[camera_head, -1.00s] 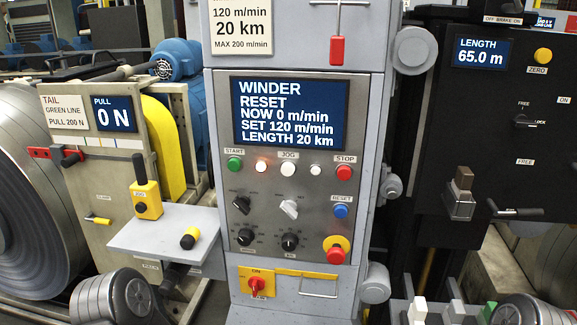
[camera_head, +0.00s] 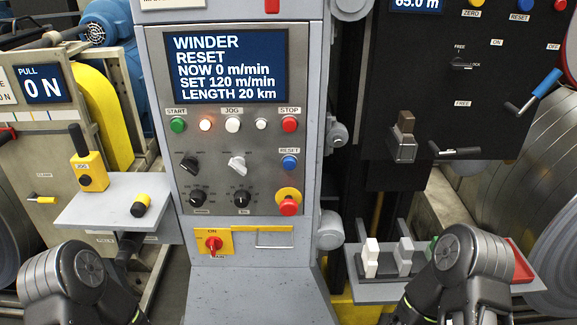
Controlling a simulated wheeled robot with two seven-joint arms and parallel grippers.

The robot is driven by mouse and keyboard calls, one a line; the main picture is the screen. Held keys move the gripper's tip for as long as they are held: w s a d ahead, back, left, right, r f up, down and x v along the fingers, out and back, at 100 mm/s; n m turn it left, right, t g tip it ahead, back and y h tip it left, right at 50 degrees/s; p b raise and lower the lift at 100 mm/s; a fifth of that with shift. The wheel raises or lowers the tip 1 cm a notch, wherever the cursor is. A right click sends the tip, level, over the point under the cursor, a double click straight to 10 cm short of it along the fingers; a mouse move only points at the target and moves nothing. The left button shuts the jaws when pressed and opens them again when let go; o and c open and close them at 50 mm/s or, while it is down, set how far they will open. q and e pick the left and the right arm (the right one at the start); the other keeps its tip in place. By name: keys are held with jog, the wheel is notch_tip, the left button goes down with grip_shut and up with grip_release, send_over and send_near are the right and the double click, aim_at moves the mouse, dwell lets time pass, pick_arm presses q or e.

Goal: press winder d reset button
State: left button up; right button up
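The winder panel (camera_head: 264,140) stands upright left of centre. Its blue reset button (camera_head: 289,162) sits on the panel's right side, under a RESET label, below the red STOP button (camera_head: 289,123) and above the red emergency stop (camera_head: 288,206) on its yellow collar. The panel's screen (camera_head: 229,67) reads WINDER, RESET, NOW 0 m/min, SET 120 m/min, LENGTH 20 km. One of my arms shows at the lower left and the other at the lower right, both below the panel. Neither gripper's fingers are in view. Nothing touches the blue button.
A grey shelf (camera_head: 112,212) with a yellow jog pendant (camera_head: 90,172) juts out left of the panel. A tray (camera_head: 385,292) with pale blocks stands at the lower right. A black panel with another RESET button (camera_head: 516,5) is at the right. A sloped grey surface (camera_head: 255,297) lies below the panel.

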grip_shut()
dwell(1.5)
